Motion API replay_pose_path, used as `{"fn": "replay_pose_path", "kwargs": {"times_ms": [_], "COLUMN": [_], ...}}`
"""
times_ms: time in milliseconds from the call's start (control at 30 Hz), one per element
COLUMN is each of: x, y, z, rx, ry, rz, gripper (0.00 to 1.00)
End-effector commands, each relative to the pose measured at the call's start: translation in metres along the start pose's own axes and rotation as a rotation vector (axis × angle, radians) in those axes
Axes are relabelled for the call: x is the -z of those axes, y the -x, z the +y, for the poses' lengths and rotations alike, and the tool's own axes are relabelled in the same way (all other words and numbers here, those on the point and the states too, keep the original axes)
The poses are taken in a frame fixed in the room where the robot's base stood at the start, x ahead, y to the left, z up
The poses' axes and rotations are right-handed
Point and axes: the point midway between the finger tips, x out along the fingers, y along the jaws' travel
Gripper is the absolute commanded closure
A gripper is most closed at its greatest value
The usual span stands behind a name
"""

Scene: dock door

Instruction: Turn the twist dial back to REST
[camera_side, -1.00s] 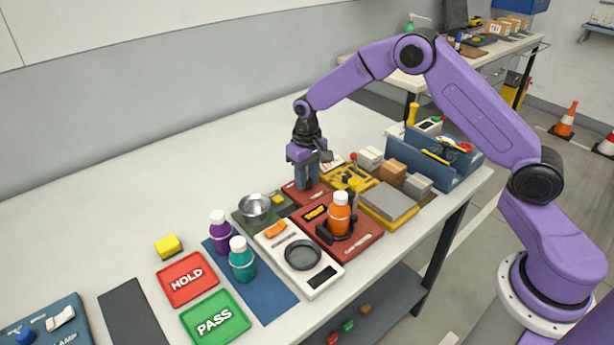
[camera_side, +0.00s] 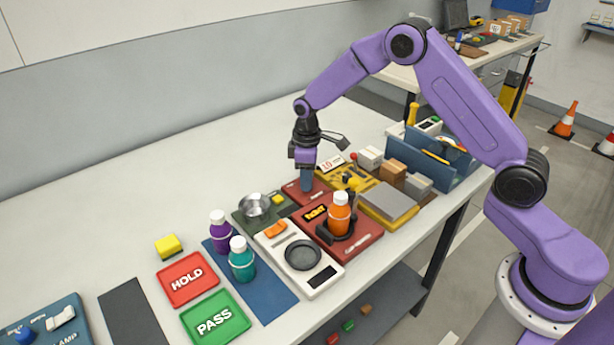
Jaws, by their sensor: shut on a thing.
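My gripper (camera_side: 306,187) points straight down over a small red panel (camera_side: 291,191) on the bench. Its fingertips are low at the panel's surface, and I see the fingers nearly edge-on. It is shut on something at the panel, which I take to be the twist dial. The fingers hide the dial, and I cannot read any REST mark or the dial's angle.
In front, an orange bottle (camera_side: 340,213) stands in a black holder on a larger red board (camera_side: 366,241). A metal bowl (camera_side: 254,206) is to the left. A yellow board (camera_side: 336,178) with small parts and several boxes are close on the right. The bench behind is clear.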

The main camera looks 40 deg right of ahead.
Motion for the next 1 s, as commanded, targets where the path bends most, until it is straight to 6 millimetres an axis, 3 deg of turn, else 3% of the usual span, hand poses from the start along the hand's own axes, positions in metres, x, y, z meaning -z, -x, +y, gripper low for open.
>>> {"fn": "replay_pose_path", "kwargs": {"times_ms": [600,1000], "x": [0.0002,0.0002], "y": [0.0007,0.0007], "z": [-0.0001,0.0], "rx": [0.0,0.0], "ry": [0.56,0.768], "rz": [0.0,0.0], "gripper": [0.98,0.98]}}
